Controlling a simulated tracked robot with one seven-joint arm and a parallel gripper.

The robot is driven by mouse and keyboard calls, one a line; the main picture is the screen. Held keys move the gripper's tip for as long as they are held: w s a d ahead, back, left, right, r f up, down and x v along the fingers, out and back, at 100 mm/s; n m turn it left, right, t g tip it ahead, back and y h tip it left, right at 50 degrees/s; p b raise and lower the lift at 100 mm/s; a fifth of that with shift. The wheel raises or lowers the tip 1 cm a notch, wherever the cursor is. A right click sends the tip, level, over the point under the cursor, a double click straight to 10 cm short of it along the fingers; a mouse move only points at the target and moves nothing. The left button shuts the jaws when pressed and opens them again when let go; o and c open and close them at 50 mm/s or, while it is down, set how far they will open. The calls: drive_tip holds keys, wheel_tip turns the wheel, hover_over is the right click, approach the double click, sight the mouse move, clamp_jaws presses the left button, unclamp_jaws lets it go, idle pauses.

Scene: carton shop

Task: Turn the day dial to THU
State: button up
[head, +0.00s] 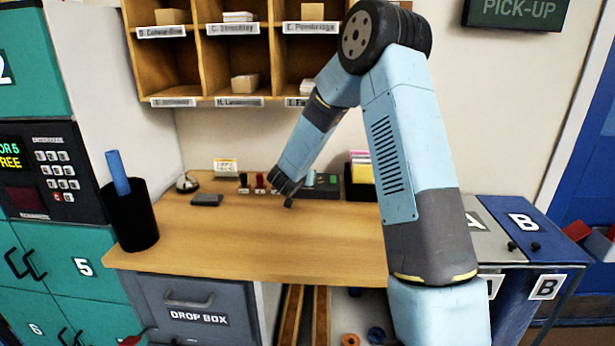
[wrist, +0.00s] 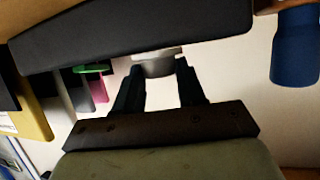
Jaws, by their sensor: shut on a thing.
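My gripper (head: 287,193) is low over the back of the wooden counter, among small desk items. In the wrist view my gripper (wrist: 158,76) has its two dark fingers on either side of a pale grey round piece, which looks like the day dial (wrist: 156,63). The fingers are shut on it. Only part of the piece shows between the fingertips. No day lettering can be read in either view, so the dial's setting cannot be told. In the head view my gripper hides the dial.
Black and red-handled items (head: 260,183) stand just left of my gripper, and a dark green-topped box (head: 325,186) just right. A black cup (head: 129,217) stands at the counter's left. Pigeonholes (head: 241,60) hang above. The counter's front (head: 240,250) is clear.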

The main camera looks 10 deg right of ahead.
drive_tip(key=shift+a+f+m+g+h, duration=0.1)
drive_tip(key=shift+f+m+g+h, duration=0.1)
drive_tip(key=shift+m+g+h, duration=0.5)
drive_tip(key=shift+a+f+m+g+h, duration=0.1)
drive_tip(key=shift+f+m+g+h, duration=0.1)
drive_tip(key=shift+m+g+h, duration=0.45)
drive_tip(key=shift+d+m+g+h, duration=0.1)
drive_tip(key=shift+m+g+h, duration=0.2)
drive_tip(key=shift+m, duration=0.25)
drive_tip(key=shift+m+g+h, duration=0.25)
drive_tip(key=shift+m, duration=0.05)
drive_tip(key=o, duration=0.8)
drive_tip(key=shift+d, duration=0.1)
drive_tip(key=shift+o, duration=1.3)
drive_tip(key=shift+w, duration=0.15)
drive_tip(key=shift+a+r, duration=0.15)
drive_tip(key=shift+a, duration=0.05)
